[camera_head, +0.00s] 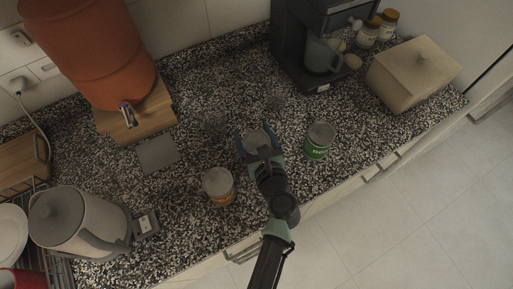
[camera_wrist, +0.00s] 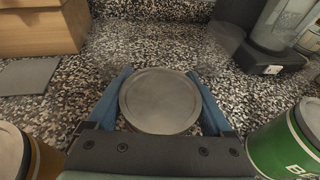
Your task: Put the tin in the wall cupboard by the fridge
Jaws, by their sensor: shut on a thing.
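A tin (camera_wrist: 160,100) with a round grey lid stands upright between the blue fingers of my gripper (camera_wrist: 160,88), which is shut on it. In the head view the held tin (camera_head: 257,137) is at or just above the counter; I cannot tell if it touches. My gripper (camera_head: 255,146) reaches it from the front edge. A green-labelled tin (camera_head: 319,141) stands to its right, and a tin with an orange-brown label (camera_head: 218,186) stands to its lower left. The held tin's side is hidden. No wall cupboard or fridge is recognisable in either view.
The speckled counter (camera_head: 190,70) carries a coffee machine (camera_head: 295,45), a beige box (camera_head: 412,75), jars (camera_head: 367,35), an orange dispenser (camera_head: 95,50) on a wooden stand and a kettle (camera_head: 75,220). Faint clear glasses seem to stand behind the held tin. Open floor (camera_head: 420,210) lies at lower right.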

